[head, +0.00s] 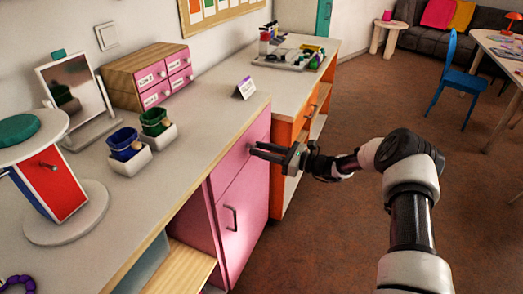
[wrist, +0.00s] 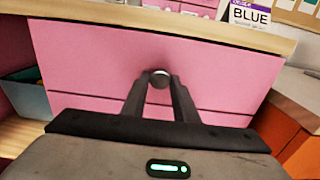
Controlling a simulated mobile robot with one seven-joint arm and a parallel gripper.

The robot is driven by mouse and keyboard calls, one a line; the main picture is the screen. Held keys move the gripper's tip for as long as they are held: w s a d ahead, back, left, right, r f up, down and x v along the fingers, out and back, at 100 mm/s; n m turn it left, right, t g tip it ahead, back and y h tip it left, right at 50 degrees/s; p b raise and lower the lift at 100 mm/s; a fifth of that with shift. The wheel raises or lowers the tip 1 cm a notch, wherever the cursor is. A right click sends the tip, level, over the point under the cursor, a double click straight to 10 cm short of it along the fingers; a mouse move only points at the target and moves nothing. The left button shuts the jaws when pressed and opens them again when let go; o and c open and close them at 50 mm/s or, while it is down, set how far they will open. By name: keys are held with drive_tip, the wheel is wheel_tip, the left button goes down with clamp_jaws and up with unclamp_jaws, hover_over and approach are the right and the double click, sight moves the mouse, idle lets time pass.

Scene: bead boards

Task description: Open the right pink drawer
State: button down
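The pink cabinet (head: 222,199) stands under the counter in the head view. The pink drawer front (head: 247,150) is its upper panel and looks closed; it fills much of the wrist view (wrist: 100,70). A round metal knob (wrist: 160,79) sits on this front. My gripper (head: 254,150) reaches it from the right, level with the drawer front. In the wrist view my fingertips (wrist: 160,76) are on both sides of the knob, close against it, and look shut on it. The knob is hidden behind the fingers in the head view.
Below is a pink door with a dark handle (head: 231,218). An orange cabinet (head: 298,120) stands just beyond. The white counter (head: 205,113) overhangs the drawer and carries a BLUE card (head: 244,88). The brown floor (head: 340,215) in front is open.

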drive_tip(key=v, duration=2.4)
drive_tip(key=shift+b, duration=0.3)
drive_tip(key=shift+d+r, duration=0.15)
drive_tip(key=c, duration=1.4)
unclamp_jaws()
drive_tip(key=v, duration=1.7)
drive_tip(key=shift+d+p, duration=0.2)
drive_tip(key=shift+p, duration=0.1)
drive_tip(key=shift+a+r, duration=0.1)
